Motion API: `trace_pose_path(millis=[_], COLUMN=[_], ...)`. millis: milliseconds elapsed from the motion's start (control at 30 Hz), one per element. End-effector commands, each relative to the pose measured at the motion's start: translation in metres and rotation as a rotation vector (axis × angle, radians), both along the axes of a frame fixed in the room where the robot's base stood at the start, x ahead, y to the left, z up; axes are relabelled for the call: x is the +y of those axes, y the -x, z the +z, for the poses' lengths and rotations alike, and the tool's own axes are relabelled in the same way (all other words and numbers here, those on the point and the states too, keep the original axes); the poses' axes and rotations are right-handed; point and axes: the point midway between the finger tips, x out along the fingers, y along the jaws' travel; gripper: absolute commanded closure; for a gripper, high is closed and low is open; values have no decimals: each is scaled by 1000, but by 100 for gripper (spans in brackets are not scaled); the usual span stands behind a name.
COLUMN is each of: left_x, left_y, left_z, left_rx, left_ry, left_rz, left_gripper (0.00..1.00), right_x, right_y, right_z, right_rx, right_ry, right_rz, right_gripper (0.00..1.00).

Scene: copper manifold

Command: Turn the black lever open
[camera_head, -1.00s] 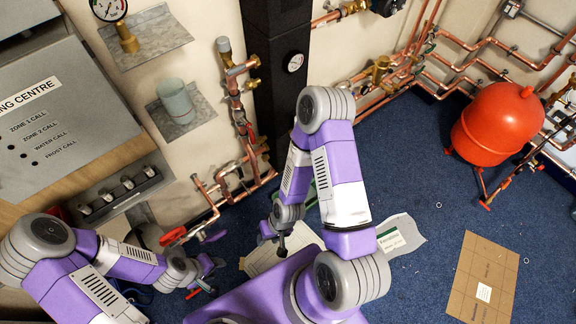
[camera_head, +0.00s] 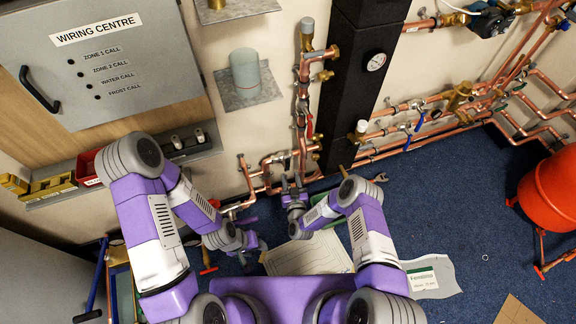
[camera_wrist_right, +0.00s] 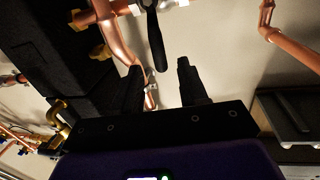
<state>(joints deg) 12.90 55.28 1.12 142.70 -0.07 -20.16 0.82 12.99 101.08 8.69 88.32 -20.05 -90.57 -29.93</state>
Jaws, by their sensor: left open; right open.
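The black lever (camera_wrist_right: 156,40) shows at the top of the right wrist view, hanging below a fitting at the copper pipework. Its free end reaches down between the lines of my right gripper's fingertips (camera_wrist_right: 160,65). The fingers are apart, one on each side of the lever's end; I cannot tell how much depth separates them. In the head view my right gripper (camera_head: 294,190) is at the foot of the copper pipes, and I cannot make out the lever there. My left gripper (camera_head: 250,250) is open and empty, lower and to the left, over the floor.
The vertical copper pipe (camera_head: 304,90) stands beside a black column (camera_head: 358,70) with a gauge. A grey wiring box (camera_head: 95,60) and a shelf with a cylinder (camera_head: 244,70) are on the wall. Blue-handled valves (camera_head: 420,120) are to the right.

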Motion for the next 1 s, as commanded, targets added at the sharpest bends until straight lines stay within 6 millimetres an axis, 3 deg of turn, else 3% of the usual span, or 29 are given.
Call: trace_pose_path(millis=[167,600,933,1000], left_x=[0,0,0,0], left_y=[0,0,0,0], left_z=[-7,-31,-31,-31], left_rx=[0,0,0,0], left_ry=[0,0,0,0], left_rz=[-1,0,0,0], left_gripper=[55,55,55,55], right_x=[1,7,8,8], right_y=[-11,-71,-76,-76], right_z=[0,0,2,2], right_rx=[-58,-54,-51,-51], right_ry=[12,11,10,10], right_rz=[-23,-23,-21,-21], right_gripper=[57,57,57,65])
